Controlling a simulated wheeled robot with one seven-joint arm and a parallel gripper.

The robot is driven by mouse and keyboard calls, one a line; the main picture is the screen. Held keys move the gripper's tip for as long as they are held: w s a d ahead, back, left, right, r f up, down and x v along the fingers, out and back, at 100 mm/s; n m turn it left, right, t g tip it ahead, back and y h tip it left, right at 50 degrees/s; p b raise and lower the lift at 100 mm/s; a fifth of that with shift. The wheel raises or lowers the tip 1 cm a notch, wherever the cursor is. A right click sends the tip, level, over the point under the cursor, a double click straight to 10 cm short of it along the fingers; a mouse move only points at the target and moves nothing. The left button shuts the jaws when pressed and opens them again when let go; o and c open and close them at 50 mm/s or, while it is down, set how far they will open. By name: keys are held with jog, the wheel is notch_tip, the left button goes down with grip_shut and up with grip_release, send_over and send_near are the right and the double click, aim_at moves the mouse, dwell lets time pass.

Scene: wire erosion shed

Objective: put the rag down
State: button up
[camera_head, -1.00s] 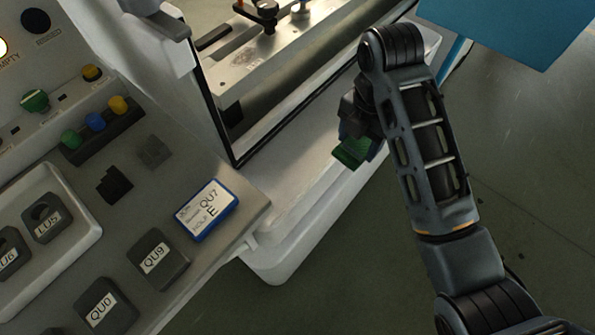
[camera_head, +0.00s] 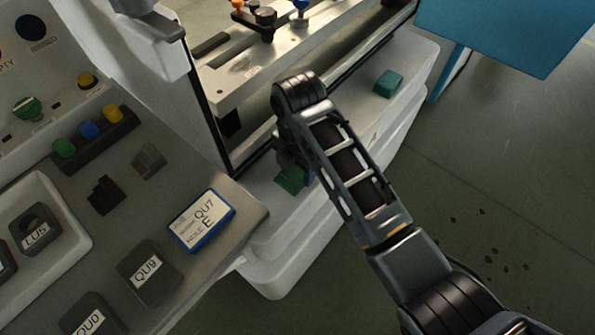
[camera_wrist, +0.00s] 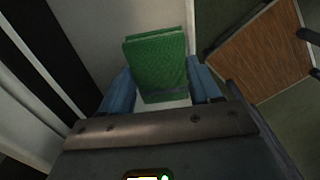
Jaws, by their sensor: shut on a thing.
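The rag (camera_wrist: 157,62) is a green, folded, textured cloth. It stands between the two blue fingers of my gripper (camera_wrist: 163,88) in the wrist view. My gripper is shut on it. In the head view the rag (camera_head: 290,180) shows as a small green patch under my wrist, over the white ledge (camera_head: 345,131) at the machine's front. My gripper (camera_head: 291,163) is mostly hidden there behind my arm. I cannot tell whether the rag touches the ledge.
A teal block-like item (camera_head: 388,83) lies on the ledge to the right. The machine's metal bed (camera_head: 255,70) is behind. A control console with keys and a blue-edged card (camera_head: 202,221) is at left. A blue panel (camera_head: 505,30) stands top right. Brown board (camera_wrist: 262,52) shows in the wrist view.

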aim_at(298, 172)
jog(key=shift+f, duration=1.3)
jog(key=shift+f, duration=0.25)
jog(key=o, duration=1.3)
jog(key=shift+s+d+f, duration=0.1)
notch_tip(298, 172, up, 13)
jog(key=shift+f, duration=0.1)
